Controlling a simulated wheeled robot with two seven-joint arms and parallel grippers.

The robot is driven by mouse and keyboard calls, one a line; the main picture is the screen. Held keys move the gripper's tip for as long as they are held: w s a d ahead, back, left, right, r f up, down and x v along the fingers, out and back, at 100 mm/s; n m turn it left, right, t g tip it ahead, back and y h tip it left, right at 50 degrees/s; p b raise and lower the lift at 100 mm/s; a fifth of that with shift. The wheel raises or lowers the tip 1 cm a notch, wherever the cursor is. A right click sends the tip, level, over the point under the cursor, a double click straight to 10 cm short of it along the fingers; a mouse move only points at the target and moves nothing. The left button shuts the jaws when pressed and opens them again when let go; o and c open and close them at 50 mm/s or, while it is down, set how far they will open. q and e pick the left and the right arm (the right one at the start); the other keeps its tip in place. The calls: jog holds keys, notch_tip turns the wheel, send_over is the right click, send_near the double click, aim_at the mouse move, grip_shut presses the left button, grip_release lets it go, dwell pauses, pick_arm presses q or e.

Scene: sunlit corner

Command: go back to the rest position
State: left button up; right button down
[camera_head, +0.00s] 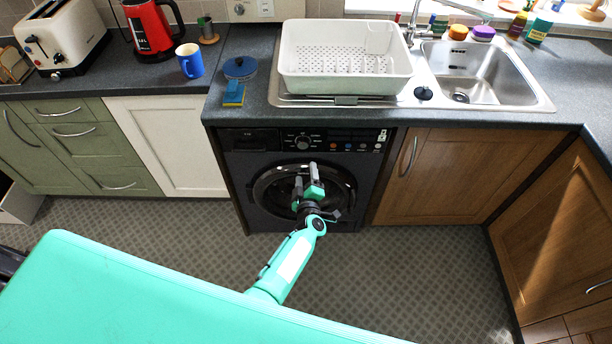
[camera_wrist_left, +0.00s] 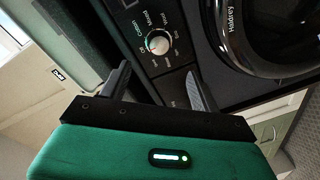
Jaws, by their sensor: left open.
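My left gripper (camera_head: 305,180) is in front of the black washing machine (camera_head: 262,196), at the height of its round door. It also shows in the left wrist view (camera_wrist_left: 158,72), where its two dark fingers stand apart with nothing between them. The wrist view shows the machine's control panel with a silver dial (camera_wrist_left: 158,43) beyond the fingers and the round door (camera_wrist_left: 268,35) at the right. The door looks shut. My right gripper is in neither view.
A white dish rack (camera_head: 345,82) stands on the worktop beside the sink (camera_head: 505,88). A blue mug (camera_head: 190,62), red kettle (camera_head: 152,30) and toaster (camera_head: 62,38) stand at the left. Wooden cupboards (camera_head: 465,165) flank the machine at the right. The patterned floor (camera_head: 430,260) in front is clear.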

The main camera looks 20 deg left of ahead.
pick_arm(q)
jog(key=s+f+m+g+h, duration=0.6)
jog(key=s+f+m, duration=0.5)
jog(key=s+f, duration=1.35)
jog(key=s+a+f+m+g, duration=0.2)
jog(key=s+a+f+g, duration=0.1)
jog(key=s, duration=0.8)
jog(key=s+a+f+m+g, duration=0.2)
jog(key=s+f, duration=0.4)
jog(key=s, duration=0.5)
jog(key=s+a+f+m+g, duration=0.2)
jog(key=s+a+f+g, duration=0.2)
jog(key=s, duration=0.7)
jog(key=shift+f, duration=0.45)
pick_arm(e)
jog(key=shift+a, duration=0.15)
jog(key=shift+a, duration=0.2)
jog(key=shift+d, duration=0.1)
